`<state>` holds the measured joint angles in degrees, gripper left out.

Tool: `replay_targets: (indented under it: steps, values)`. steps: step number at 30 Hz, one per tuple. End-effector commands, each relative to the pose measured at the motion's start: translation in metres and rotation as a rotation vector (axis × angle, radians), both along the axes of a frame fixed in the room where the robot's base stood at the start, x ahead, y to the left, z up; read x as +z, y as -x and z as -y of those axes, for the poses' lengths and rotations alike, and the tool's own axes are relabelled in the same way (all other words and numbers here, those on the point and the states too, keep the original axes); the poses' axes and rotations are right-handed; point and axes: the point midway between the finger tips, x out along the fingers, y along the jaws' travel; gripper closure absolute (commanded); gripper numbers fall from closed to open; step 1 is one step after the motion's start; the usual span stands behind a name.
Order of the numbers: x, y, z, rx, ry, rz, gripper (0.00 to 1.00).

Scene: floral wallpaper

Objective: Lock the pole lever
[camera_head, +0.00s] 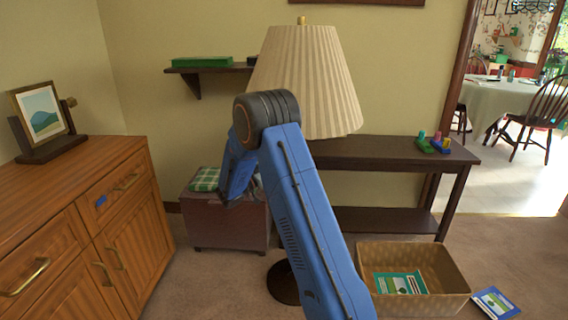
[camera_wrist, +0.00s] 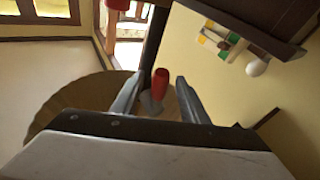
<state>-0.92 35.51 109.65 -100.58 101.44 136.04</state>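A floor lamp with a pleated cream shade (camera_head: 305,80) stands in the middle of the head view. Its dark round base (camera_head: 283,284) shows beside my blue arm, which hides most of the pole. In the wrist view a red lever handle (camera_wrist: 160,84) with a grey lower part lies between the fingers of my gripper (camera_wrist: 160,78). The fingers are apart, with a visible gap on each side of the red handle. I cannot tell how far beyond the fingertips it is. In the head view my gripper is hidden behind my arm.
A wooden cabinet (camera_head: 75,215) with a framed picture stands at left. A dark bench (camera_head: 390,152) holds colored toys (camera_head: 432,143). A wicker basket (camera_head: 440,290) and a blue book (camera_head: 496,303) lie on the floor at right. A chest (camera_head: 215,225) stands behind my arm.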

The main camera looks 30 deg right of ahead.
Motion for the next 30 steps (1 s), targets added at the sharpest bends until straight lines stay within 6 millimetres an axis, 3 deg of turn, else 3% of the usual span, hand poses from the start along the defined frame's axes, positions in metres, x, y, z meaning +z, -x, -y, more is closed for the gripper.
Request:
replay_targets:
  steps: [5, 10, 30]
  values:
    - [-0.001, 0.000, -0.002, 0.000, 0.000, 0.000, 0.60]
    - [-0.006, 0.000, -0.019, 0.002, -0.001, -0.002, 0.60]
    - [-0.039, 0.007, -0.142, 0.002, 0.000, -0.001, 0.60]
